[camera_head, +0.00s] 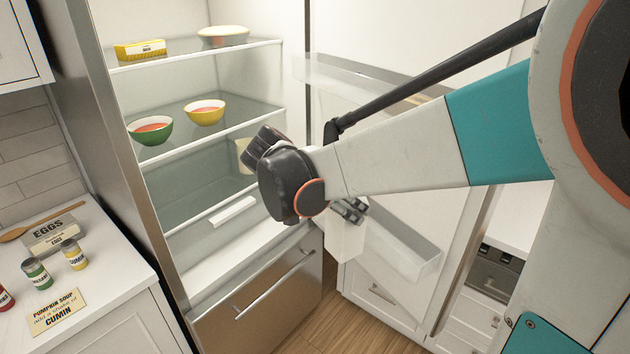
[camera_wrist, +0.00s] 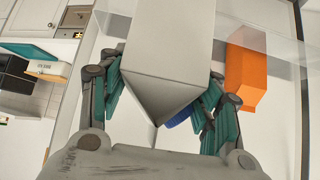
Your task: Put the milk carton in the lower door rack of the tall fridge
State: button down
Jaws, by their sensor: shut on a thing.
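My gripper (camera_head: 350,210) is shut on the pale milk carton (camera_head: 346,240), which hangs below it in front of the open fridge door. In the wrist view the carton (camera_wrist: 165,60) is between the teal-padded fingers (camera_wrist: 163,95), with a bit of blue, probably its cap, beside its pointed top. The tall fridge (camera_head: 128,130) stands open. Its lower door rack (camera_head: 405,255) is a translucent bin on the door's inner side, just right of the carton. From here I cannot tell whether the carton is over the rack or in front of it. My arm hides part of the door.
An upper door rack (camera_head: 345,72) is behind my arm. An orange box (camera_wrist: 247,78) is right of the carton in the wrist view. Fridge shelves hold a green bowl (camera_head: 150,128), a yellow bowl (camera_head: 204,112) and a yellow box (camera_head: 139,50). A counter (camera_head: 110,290) with spice jars is at left.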

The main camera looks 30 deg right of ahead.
jog(key=w+d+b, duration=0.1)
jog(key=d+b, duration=0.2)
jog(key=d, duration=1.2)
notch_tip(320, 180, down, 7)
jog(key=d+b, duration=0.1)
jog(key=b, duration=0.1)
jog(key=shift+w+b, duration=0.25)
jog(key=shift+b, duration=0.1)
jog(key=shift+d, duration=0.1)
jog(key=c, duration=0.5)
grip_release()
